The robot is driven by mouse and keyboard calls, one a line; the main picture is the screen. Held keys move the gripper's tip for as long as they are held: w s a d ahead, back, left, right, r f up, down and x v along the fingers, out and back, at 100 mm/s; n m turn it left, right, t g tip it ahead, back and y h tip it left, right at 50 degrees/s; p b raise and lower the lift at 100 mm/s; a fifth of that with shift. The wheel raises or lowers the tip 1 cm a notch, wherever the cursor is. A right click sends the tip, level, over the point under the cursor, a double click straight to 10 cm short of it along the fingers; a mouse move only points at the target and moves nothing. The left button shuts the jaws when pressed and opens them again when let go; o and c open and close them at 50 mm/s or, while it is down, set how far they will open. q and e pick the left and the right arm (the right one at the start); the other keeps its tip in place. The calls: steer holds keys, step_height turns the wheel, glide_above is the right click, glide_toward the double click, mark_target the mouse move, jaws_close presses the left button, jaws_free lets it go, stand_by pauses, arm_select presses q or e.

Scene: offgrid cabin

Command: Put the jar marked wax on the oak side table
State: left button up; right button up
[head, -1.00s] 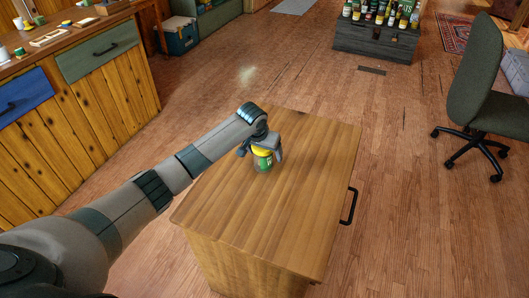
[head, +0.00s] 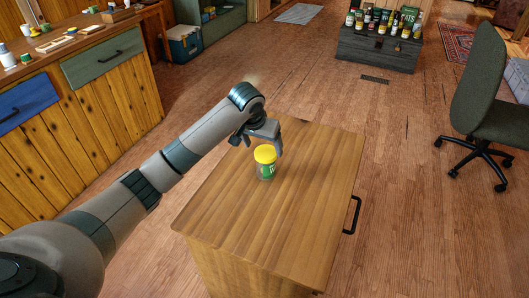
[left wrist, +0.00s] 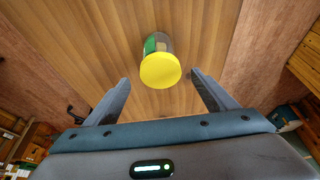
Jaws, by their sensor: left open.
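A jar (head: 265,165) with a yellow lid and a green label stands upright on the wooden side table (head: 265,220). The writing on its label is too small to read. My left gripper (head: 262,138) is open and empty, just above and behind the jar. In the left wrist view the jar (left wrist: 159,66) stands beyond the two spread fingers of my left gripper (left wrist: 163,92), apart from both. My right gripper is not in view.
A black handle (head: 353,214) sticks out from the table's right side. An office chair (head: 482,100) stands at the right. A dark chest with several bottles (head: 378,48) is at the back. A workbench (head: 80,90) with a blue drawer is at the left. The tabletop around the jar is clear.

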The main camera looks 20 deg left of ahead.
arm_select(q)
steer(key=shift+s+r, duration=0.3)
steer(key=shift+r, duration=0.3)
stand_by(0.4)
